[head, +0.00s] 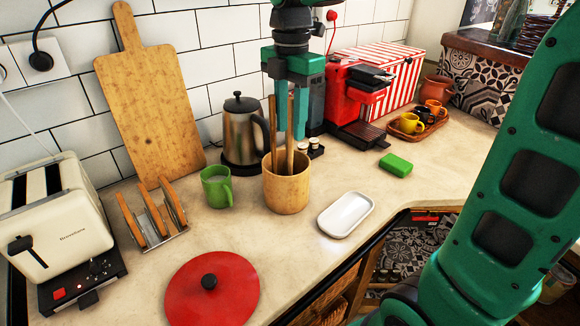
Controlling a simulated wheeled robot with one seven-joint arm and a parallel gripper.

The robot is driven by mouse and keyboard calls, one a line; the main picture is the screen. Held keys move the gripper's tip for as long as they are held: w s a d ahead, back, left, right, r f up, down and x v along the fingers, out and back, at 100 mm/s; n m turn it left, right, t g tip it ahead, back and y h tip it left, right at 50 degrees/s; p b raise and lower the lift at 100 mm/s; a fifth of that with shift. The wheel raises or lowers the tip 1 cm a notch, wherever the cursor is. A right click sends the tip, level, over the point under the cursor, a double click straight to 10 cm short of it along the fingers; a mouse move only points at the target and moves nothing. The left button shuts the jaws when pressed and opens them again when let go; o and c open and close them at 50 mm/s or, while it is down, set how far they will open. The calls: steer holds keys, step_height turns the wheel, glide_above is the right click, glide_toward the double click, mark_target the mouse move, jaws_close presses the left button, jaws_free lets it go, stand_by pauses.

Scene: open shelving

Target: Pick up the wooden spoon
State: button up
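Wooden utensils stand in a round wooden pot (287,190) on the counter, with handles sticking up. One wooden handle (290,150) rises toward my gripper, and another (272,135) stands to its left. The spoon's bowl is not visible, so I cannot tell which handle is the spoon's. My gripper (291,135) points down over the pot, its teal fingertips beside the upper part of the handles. A handle appears to lie at or between the fingers, but I cannot tell whether they touch it or are closed.
A green mug (217,186) and steel kettle (241,130) stand left of and behind the pot. A red coffee machine (352,100) is behind right. A white dish (346,214), green sponge (396,165), red lid (213,290), toast rack (152,215) and toaster (55,215) are around.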

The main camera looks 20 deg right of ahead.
steer(key=shift+f, duration=1.3)
jaws_close()
steer(key=shift+r, duration=0.1)
step_height(320, 180, up, 17)
steer(key=shift+f, duration=0.2)
steer(key=shift+r, duration=0.65)
steer(key=c, duration=0.7)
jaws_free()
jaws_close()
